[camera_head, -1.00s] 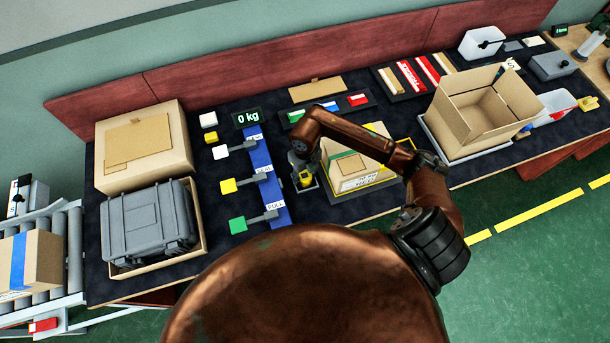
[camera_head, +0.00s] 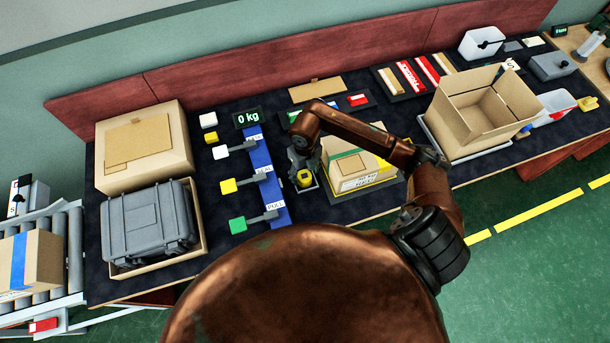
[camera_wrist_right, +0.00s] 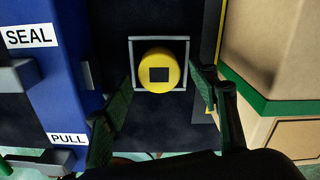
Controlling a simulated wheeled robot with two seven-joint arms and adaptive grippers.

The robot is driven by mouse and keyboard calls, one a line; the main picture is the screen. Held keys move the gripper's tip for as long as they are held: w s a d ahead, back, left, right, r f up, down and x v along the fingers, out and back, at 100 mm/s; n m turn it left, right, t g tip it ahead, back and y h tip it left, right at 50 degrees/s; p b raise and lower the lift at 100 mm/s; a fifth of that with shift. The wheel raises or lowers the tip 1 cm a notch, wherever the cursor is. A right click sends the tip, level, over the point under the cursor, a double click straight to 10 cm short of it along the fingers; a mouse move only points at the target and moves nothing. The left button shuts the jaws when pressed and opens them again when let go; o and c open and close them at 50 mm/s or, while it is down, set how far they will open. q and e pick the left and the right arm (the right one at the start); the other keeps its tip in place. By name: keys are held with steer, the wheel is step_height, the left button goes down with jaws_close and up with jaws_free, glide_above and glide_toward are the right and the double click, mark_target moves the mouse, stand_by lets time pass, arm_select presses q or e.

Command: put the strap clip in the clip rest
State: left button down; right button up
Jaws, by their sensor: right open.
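The strap clip appears to be the yellow round piece with a dark square in its middle (camera_wrist_right: 158,72) in the right wrist view. It sits inside a thin grey square frame, which looks like the clip rest (camera_wrist_right: 133,60). In the head view the yellow clip (camera_head: 304,179) shows on its small grey holder, left of the strapped carton. My right gripper (camera_head: 302,162) is over it, pointing down. In the right wrist view its fingers (camera_wrist_right: 163,84) are apart on either side of the frame, with nothing gripped. My left gripper is out of view.
A carton with a green band (camera_head: 352,168) stands close on the right. A blue panel (camera_head: 272,195) with labels and levers lies close on the left. An open carton (camera_head: 475,118) stands farther right. Dark table shows around the grey frame.

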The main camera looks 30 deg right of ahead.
mark_target(305, 176)
step_height(305, 176, up, 10)
steer(key=shift+f, duration=0.15)
stand_by(0.7)
